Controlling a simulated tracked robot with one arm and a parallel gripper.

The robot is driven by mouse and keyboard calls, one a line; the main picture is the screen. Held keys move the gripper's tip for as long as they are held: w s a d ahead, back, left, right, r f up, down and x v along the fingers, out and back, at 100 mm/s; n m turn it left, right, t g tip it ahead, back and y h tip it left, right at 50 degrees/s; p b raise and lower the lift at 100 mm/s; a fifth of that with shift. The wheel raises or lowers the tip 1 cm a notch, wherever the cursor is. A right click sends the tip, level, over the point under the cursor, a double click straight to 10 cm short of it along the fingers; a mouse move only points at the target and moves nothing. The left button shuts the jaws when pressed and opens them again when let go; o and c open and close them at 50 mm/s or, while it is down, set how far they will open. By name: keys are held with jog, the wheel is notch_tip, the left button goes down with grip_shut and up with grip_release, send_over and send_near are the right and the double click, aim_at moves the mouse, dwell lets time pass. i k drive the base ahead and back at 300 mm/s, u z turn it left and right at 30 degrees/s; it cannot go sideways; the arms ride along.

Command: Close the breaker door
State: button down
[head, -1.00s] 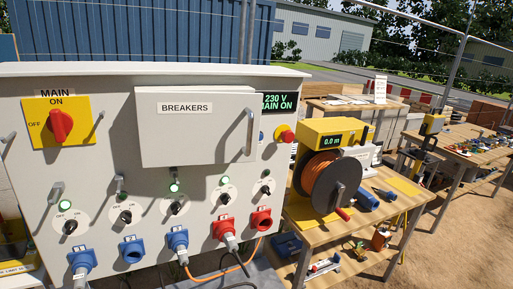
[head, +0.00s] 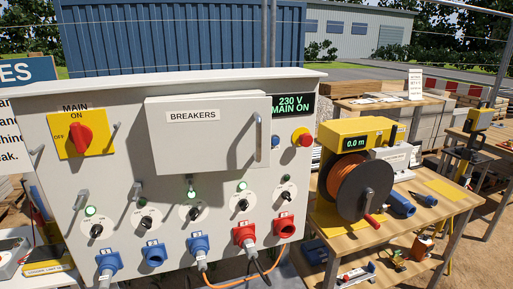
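The breaker door (head: 208,145) is a pale grey panel labelled BREAKERS on the upper middle of the grey power cabinet (head: 60,190). An upright bar handle (head: 258,138) is near its right edge. The door stands out from the cabinet face and casts a shadow below it. Its handle side looks swung outward, but I cannot tell by how much. The breakers behind it are hidden. My gripper is not in view.
The cabinet has a red main switch (head: 82,138) on yellow, a 230 V MAIN ON display (head: 293,107), a red stop button (head: 302,138) and several knobs and sockets. An orange cable reel (head: 355,188) stands on a wooden table (head: 435,218) at right.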

aim_at(219, 134)
jog(key=z, duration=0.05)
jog(key=i, duration=1)
jog(key=u, duration=0.05)
